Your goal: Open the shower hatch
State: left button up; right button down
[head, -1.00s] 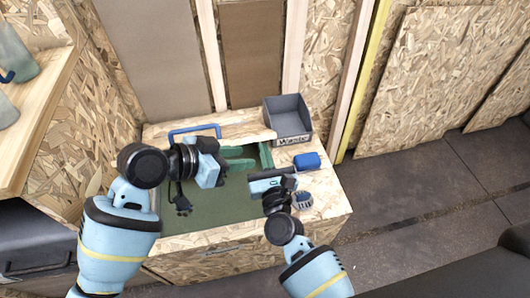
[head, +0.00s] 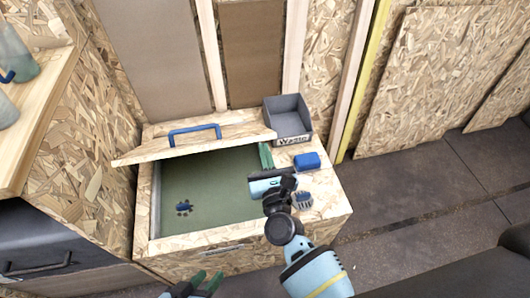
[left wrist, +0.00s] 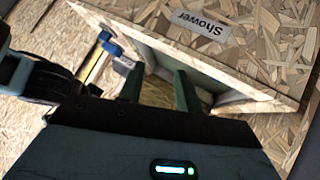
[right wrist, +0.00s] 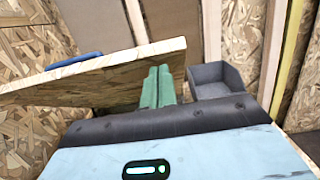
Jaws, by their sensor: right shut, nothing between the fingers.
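The hatch lid (head: 165,148) of the wooden box is tilted up, with its blue handle (head: 195,133) on top. The green shower basin (head: 210,185) shows open below it, with a small dark fitting on its floor. My right gripper (head: 265,157) is shut and empty at the lid's right end; in the right wrist view its closed fingers (right wrist: 158,87) are beside the lid edge (right wrist: 100,80), and I cannot tell if they touch. My left gripper (head: 205,285) is low in front of the box, its fingers (left wrist: 160,90) apart and empty. The left wrist view shows the "Shower" label (left wrist: 200,25).
A grey bin (head: 288,118) stands at the box's back right corner. A blue block (head: 307,160) and a brush-like item (head: 303,199) lie on the right ledge. A wooden shelf (head: 40,110) with bottles is at left. Open floor (head: 420,200) lies to the right.

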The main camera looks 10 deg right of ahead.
pick_arm(q)
jog(key=s+a+f+y, duration=0.1)
jog(key=s+a+f, duration=0.1)
jog(key=s, duration=0.5)
jog(key=s+a+f+g+y, duration=0.1)
jog(key=s+a+f+y, duration=0.1)
jog(key=s+a, duration=0.3)
jog(key=s+a+f+g+y, duration=0.1)
jog(key=s+a+f, duration=0.1)
jog(key=s, duration=0.8)
jog(key=shift+a+f, duration=0.25)
jog(key=shift+a, duration=0.65)
jog(key=shift+r, duration=0.1)
